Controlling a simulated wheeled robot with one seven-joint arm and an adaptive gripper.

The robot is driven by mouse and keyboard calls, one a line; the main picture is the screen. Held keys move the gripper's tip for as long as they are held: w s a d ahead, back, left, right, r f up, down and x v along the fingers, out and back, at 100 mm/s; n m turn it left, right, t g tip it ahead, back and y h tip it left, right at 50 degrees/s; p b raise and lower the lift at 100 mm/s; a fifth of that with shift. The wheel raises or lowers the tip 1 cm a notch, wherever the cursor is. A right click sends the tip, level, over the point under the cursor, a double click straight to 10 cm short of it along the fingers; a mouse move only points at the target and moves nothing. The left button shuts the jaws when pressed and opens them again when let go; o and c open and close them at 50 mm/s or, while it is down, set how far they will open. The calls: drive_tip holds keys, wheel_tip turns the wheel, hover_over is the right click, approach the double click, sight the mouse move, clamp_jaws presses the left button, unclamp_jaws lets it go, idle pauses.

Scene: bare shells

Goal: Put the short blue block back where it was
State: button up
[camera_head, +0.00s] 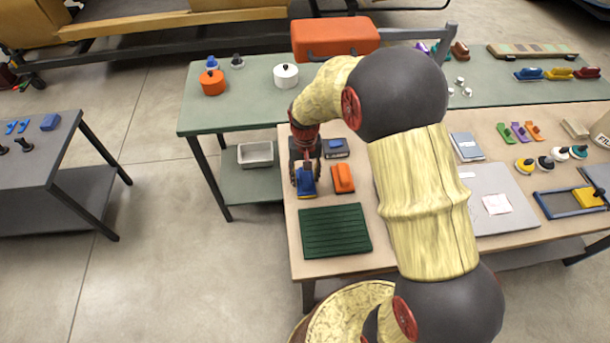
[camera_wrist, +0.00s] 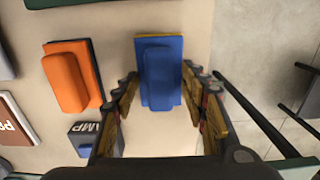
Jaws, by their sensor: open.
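A blue block (camera_head: 307,186) lies on a thin yellow plate at the left end of the tan table. It also shows in the wrist view (camera_wrist: 162,75), with a yellow edge showing around it. My gripper (camera_head: 306,172) points down over this block. In the wrist view my gripper (camera_wrist: 160,85) is open, with one finger on each side of the block's near part. I cannot tell whether the fingers touch it. A grey box (camera_head: 334,154) behind carries a small blue piece (camera_head: 336,143); its label is partly hidden, with "AMP" readable in the wrist view.
An orange block (camera_head: 343,178) on a dark plate lies close on the right. A ribbed green tray (camera_head: 320,245) lies in front. A green table (camera_head: 240,107) with an orange pot (camera_head: 212,82) stands behind. My arm hides part of the tan table (camera_head: 390,257).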

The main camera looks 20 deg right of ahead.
sight(305, 176)
wheel_tip(305, 176, up, 13)
drive_tip(key=p, duration=0.3)
drive_tip(key=s+r+n+t, duration=0.1)
drive_tip(key=s+r+t, duration=0.2)
drive_tip(key=s+r, duration=1)
drive_tip(key=s+r+n+t, duration=0.1)
drive_tip(key=s+r+t, duration=0.1)
drive_tip(key=s+r, duration=0.4)
drive_tip(key=s, duration=0.5)
drive_tip(key=shift+s+t, duration=0.25)
drive_tip(key=shift+t, duration=0.05)
drive_tip(key=shift+f+b, duration=0.15)
drive_tip(key=shift+b, duration=0.15)
drive_tip(key=shift+f+b, duration=0.3)
drive_tip(key=shift+f, duration=0.05)
